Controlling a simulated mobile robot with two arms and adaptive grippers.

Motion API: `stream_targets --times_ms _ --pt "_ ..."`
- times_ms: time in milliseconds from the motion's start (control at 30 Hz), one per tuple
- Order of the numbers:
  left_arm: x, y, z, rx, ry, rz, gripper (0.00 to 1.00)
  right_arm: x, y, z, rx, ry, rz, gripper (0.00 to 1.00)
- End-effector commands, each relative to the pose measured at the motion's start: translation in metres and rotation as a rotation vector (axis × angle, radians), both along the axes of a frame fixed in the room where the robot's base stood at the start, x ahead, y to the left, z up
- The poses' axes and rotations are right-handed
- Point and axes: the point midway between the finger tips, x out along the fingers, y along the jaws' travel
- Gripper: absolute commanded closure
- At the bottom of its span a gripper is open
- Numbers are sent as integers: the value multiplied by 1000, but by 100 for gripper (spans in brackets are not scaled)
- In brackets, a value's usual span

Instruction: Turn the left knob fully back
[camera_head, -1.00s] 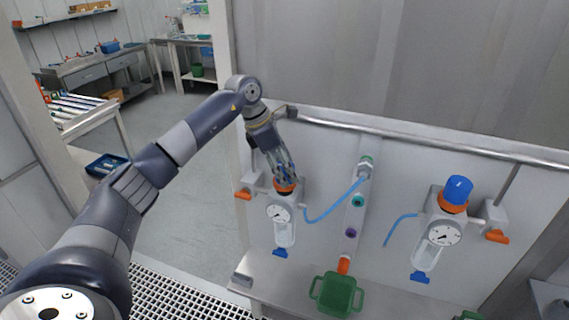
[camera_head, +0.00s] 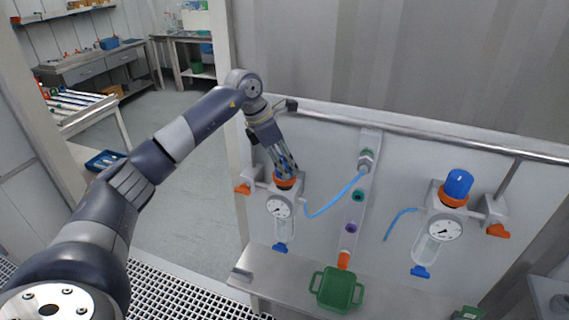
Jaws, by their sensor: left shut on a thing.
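The left vessel (camera_head: 283,228) hangs upright on the panel, with an orange collar (camera_head: 287,184) on top, a round gauge (camera_head: 279,207) and a blue bottom valve (camera_head: 281,248). Its knob is mostly hidden by my left gripper (camera_head: 286,173), which comes down from above and is shut on it, just over the collar. Bits of blue show between the fingers. The right vessel (camera_head: 433,246) has a blue knob (camera_head: 458,184) in full view and nothing touches it. My right gripper is not in view.
A steel rail (camera_head: 420,134) runs along the panel top above the vessels. A blue hose (camera_head: 337,198) joins the left vessel to the middle strip with its ports. A green tub (camera_head: 337,290) stands on the ledge below. An orange handle (camera_head: 243,188) sticks out at left.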

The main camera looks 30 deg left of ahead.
Motion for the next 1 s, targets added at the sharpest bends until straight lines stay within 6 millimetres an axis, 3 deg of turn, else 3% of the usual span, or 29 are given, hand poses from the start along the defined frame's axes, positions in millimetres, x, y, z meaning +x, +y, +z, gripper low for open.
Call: stream_targets --times_ms 1000 --pt "0 -1 -1 1 -4 926 82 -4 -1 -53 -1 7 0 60"
